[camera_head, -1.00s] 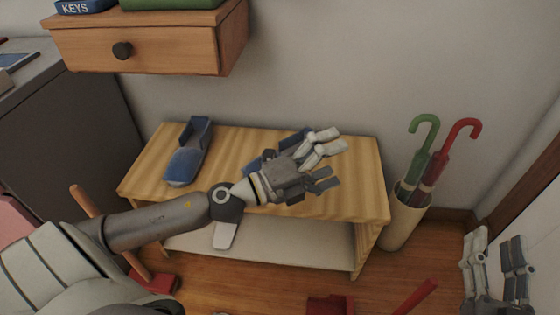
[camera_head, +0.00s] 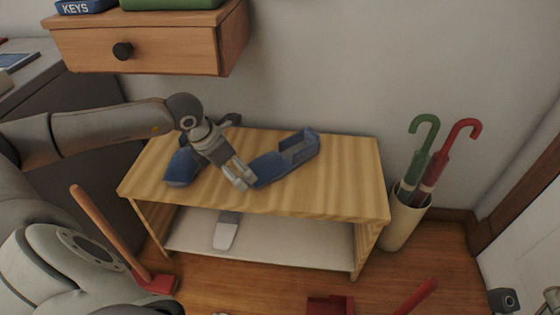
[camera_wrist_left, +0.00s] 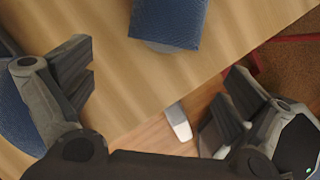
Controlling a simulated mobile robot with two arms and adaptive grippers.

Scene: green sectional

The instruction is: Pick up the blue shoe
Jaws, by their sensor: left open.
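Two blue shoes lie on top of the striped wooden bench (camera_head: 345,190). The right shoe (camera_head: 290,158) lies slantwise, its toe beside my left gripper (camera_head: 240,176). The left shoe (camera_head: 181,168) is partly hidden behind that gripper and arm. My left gripper is open and empty above the bench, between the shoes. In the left wrist view, one blue shoe (camera_wrist_left: 168,22) shows its toe at the top, ahead of the open fingers (camera_wrist_left: 158,95). Another blue shoe (camera_wrist_left: 14,112) is at the left edge. Only bits of my right gripper (camera_head: 522,299) show at the bottom right.
A wooden drawer (camera_head: 150,45) juts from the wall above the bench. An umbrella stand (camera_head: 405,215) with green and red umbrellas is right of the bench. A pale shoe (camera_head: 226,231) is on the lower shelf. A wooden-handled red tool (camera_head: 110,235) stands in front.

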